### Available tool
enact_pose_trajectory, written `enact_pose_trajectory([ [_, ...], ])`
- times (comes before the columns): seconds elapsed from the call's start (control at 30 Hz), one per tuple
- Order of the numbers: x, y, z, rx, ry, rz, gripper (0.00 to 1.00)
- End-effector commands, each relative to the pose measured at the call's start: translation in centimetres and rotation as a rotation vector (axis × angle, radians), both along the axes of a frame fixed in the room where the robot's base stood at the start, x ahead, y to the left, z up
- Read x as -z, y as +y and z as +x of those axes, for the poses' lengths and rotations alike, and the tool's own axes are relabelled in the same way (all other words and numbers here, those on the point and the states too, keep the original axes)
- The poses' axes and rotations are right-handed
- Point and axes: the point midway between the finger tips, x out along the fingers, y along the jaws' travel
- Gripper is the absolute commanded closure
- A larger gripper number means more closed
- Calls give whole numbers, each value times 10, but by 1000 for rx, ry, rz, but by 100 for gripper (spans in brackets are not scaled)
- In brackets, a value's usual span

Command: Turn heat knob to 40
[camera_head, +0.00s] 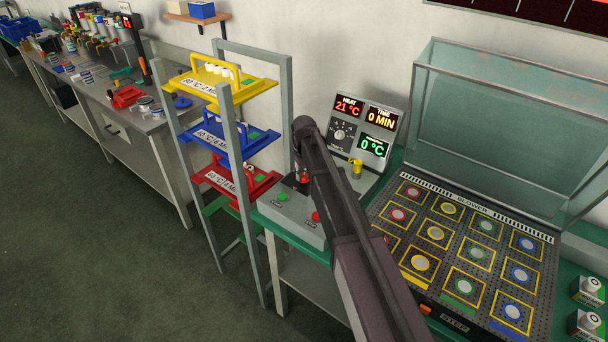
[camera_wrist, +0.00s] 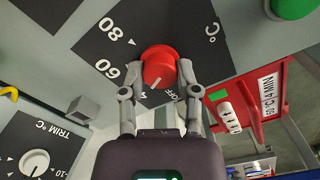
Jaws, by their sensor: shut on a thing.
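The red heat knob (camera_wrist: 158,64) sits on a dark dial plate in the wrist view, with 80 and 60 printed to its left. Its white pointer line is at the lower edge, aimed down and slightly left; a marking below is partly hidden by my fingers. My gripper (camera_wrist: 159,75) has a fingertip on each side of the knob and is shut on it. In the head view the knob (camera_head: 305,178) shows only partly behind my arm, on the grey control box (camera_head: 290,214). The heat display (camera_head: 347,106) reads 21 °C.
A display panel (camera_head: 376,125) with time and trim readouts stands behind the box. A green button (camera_head: 283,197) and a red button (camera_head: 316,216) are close by. A rack with a red tray (camera_head: 236,182) stands left. A perforated blower table (camera_head: 440,240) lies right.

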Motion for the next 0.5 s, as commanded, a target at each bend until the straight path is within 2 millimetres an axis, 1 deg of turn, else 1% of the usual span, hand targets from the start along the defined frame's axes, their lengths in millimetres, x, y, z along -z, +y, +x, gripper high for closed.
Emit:
enact_pose_trajectory([
  [0.23, 0, 0, -1, -1, 2, 0, 100],
  [0.27, 0, 0, -1, -1, 2, 0, 52],
  [0.3, 0, 0, -1, -1, 2, 0, 40],
  [0.37, 0, 0, -1, -1, 2, 0, 24],
  [0.5, 0, 0, -1, -2, 1, 0, 24],
])
